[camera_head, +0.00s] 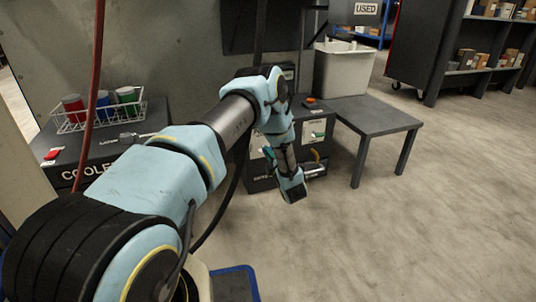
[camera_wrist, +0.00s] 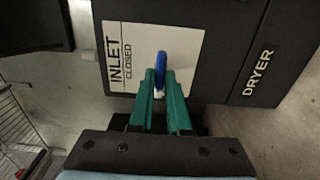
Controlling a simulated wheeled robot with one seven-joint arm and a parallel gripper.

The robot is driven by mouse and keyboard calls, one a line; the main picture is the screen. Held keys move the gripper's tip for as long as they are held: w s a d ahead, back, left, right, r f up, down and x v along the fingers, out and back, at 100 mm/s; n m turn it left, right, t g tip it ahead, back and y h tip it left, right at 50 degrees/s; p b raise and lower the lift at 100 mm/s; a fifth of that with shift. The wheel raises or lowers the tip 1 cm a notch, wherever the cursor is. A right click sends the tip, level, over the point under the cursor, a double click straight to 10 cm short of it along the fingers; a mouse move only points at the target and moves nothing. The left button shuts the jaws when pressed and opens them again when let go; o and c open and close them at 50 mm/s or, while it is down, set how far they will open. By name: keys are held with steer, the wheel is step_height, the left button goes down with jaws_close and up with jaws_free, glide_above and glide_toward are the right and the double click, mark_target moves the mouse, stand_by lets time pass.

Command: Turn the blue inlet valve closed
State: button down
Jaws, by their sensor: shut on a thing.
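The blue inlet valve handle (camera_wrist: 161,67) shows in the wrist view against a white label (camera_wrist: 130,55) reading INLET and CLOSED, turned sideways in the picture. My gripper (camera_wrist: 160,78) has its two green fingers on either side of the handle and is shut on it. In the head view my gripper (camera_head: 268,154) is at the front of the dark dryer cabinet (camera_head: 312,118), partly hidden by my arm. The blue handle cannot be made out there.
A yellow handle (camera_head: 316,156) is on the cabinet front, right of my gripper. A cooler (camera_head: 105,150) with a wire basket is at left. The floor at right is clear.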

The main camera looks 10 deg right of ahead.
stand_by(0.4)
steer(key=shift+s+f+m+p, duration=0.1)
steer(key=shift+m+p, duration=2.55)
steer(key=shift+m, duration=6.25)
steer(key=c, duration=0.9)
jaws_free()
